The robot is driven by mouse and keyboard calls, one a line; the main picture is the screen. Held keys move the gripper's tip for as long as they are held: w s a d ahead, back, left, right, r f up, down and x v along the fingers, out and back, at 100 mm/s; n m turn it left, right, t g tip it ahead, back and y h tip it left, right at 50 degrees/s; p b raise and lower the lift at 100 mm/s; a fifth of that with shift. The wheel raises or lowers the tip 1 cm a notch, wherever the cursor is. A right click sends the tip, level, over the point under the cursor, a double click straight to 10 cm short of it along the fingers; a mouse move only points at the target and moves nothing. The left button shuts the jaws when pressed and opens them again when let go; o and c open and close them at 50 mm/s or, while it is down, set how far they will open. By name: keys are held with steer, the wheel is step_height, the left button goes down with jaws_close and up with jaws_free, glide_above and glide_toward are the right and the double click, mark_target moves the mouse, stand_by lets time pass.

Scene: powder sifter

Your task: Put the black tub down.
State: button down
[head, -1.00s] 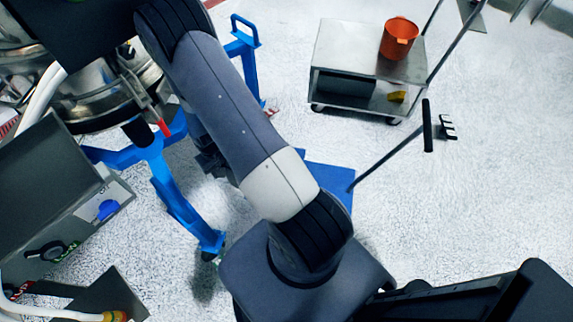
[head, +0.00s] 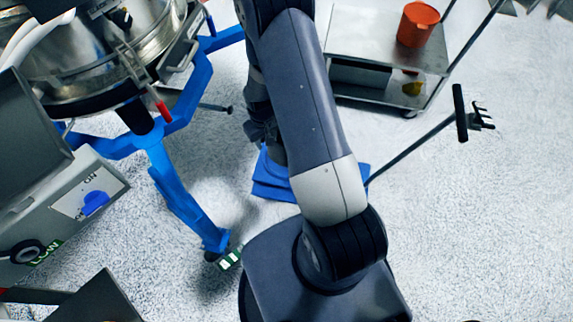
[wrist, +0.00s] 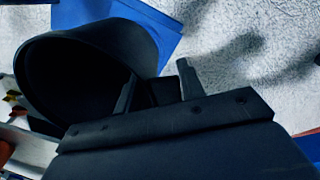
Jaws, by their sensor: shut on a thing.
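The black tub (wrist: 95,55) fills the upper left of the wrist view, its round mouth facing the camera and tilted. My gripper (wrist: 158,74) is shut on the tub at its right side, with one finger on each side of a small dark part there. The exact grip is partly hidden by the dark gripper body. Pale floor and a blue flat surface (wrist: 165,35) show behind the tub.
A metal sifter (head: 95,60) on a blue frame (head: 175,190) stands left. A control box (head: 70,210) with a blue knob is below it. A grey cart (head: 365,45) holds an orange bucket (head: 417,25).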

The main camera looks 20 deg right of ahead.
steer(key=w+f+n+b, duration=0.1)
steer(key=f+b, duration=0.2)
steer(key=b, duration=0.4)
steer(key=w+d+f+n+b, duration=0.1)
steer(key=f+b, duration=0.3)
steer(key=b, duration=0.4)
steer(key=w+d+f+n+b, duration=0.1)
steer(key=f+b, duration=0.2)
steer(key=b, duration=0.4)
steer(key=shift+w+f+n+h, duration=0.1)
steer(key=shift+f+n+h, duration=0.05)
steer(key=shift+n+h, duration=0.15)
steer(key=shift+b, duration=0.3)
step_height(320, 180, down, 10)
steer(key=b, duration=0.4)
steer(key=shift+b, duration=0.3)
steer(key=c, duration=0.9)
jaws_free()
